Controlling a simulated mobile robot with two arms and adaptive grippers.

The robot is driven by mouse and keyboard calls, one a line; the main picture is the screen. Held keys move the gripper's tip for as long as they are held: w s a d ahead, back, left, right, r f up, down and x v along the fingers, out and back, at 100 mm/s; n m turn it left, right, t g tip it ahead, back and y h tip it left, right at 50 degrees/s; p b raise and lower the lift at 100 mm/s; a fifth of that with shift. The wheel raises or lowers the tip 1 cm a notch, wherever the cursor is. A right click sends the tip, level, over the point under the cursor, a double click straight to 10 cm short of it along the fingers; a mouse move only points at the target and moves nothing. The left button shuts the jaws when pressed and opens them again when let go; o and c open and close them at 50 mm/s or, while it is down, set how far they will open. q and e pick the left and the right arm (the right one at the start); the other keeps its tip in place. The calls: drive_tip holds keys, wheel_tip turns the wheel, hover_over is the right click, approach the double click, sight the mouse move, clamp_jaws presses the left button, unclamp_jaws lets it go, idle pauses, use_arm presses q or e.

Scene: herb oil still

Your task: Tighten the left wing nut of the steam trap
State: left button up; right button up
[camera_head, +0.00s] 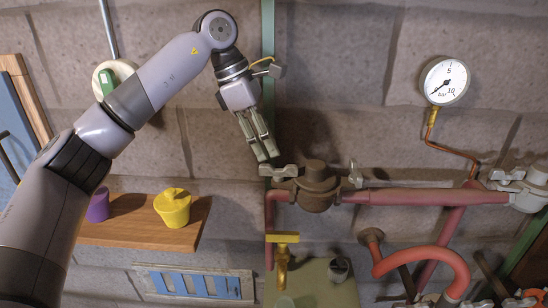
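The steam trap (317,190) is a brownish cast body on a red pipe, right of the picture's middle. Its left wing nut (280,171) is a pale metal nut on the left side of the trap, with its wings roughly level. Another wing nut (355,173) stands with its wings upright on the trap's right side. My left gripper (264,154) points down, its fingertips just above and slightly left of the left wing nut. The fingers are close together, and I cannot tell whether a gap is left between them or whether they touch the nut. My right gripper is out of view.
A pressure gauge (444,81) hangs on the wall at the right. A green upright (268,40) runs behind my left gripper. A wooden shelf (130,235) holds a yellow pot (173,208) and a purple pot (98,207).

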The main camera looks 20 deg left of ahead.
use_arm(q)
drive_tip(key=v, duration=0.6)
drive_tip(key=shift+r, duration=0.25)
drive_tip(key=shift+a, duration=0.15)
idle(0.8)
